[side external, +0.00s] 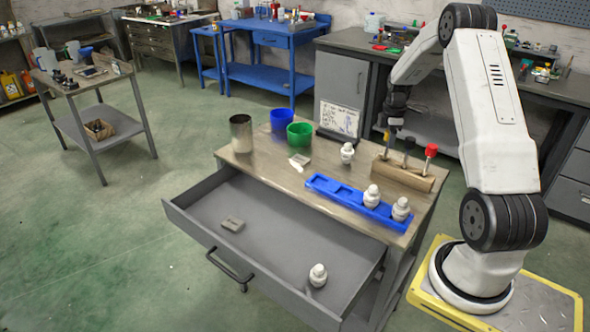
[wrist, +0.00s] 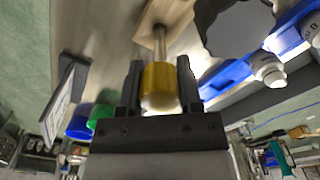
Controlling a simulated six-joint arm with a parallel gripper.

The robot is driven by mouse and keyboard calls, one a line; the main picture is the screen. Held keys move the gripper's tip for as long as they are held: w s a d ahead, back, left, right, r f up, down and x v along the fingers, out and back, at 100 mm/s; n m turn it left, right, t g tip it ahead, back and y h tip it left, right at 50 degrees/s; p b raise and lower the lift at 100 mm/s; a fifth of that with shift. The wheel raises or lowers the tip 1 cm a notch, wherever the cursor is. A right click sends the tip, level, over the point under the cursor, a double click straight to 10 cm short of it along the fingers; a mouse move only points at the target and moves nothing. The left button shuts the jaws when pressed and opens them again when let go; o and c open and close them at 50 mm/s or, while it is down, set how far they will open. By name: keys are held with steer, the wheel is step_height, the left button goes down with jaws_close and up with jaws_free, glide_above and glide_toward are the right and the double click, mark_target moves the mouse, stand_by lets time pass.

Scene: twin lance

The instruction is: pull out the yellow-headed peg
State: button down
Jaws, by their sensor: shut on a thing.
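The yellow-headed peg (side external: 386,138) is at the left end of the wooden block (side external: 410,178) on the workbench top. In the wrist view its yellow head (wrist: 160,86) sits between the two black fingers of my gripper (wrist: 160,90), which is shut on it. The pale shaft runs from the head to the wooden block (wrist: 168,16), where its end meets the wood. In the side view my gripper (side external: 392,124) comes down from above and partly hides the head. A black-headed peg (side external: 408,146) and a red-headed peg (side external: 431,152) stand in the same block, to the right.
A blue tray (side external: 335,190) with white bulb-like parts (side external: 372,195) lies in front of the block. Another white part (side external: 347,152), a framed sheet (side external: 340,118), green cup (side external: 300,133), blue cup (side external: 282,118) and metal can (side external: 241,133) stand left. The drawer (side external: 262,235) is open.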

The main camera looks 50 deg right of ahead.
steer(key=shift+r, duration=0.75)
stand_by(0.8)
steer(key=shift+r, duration=2.45)
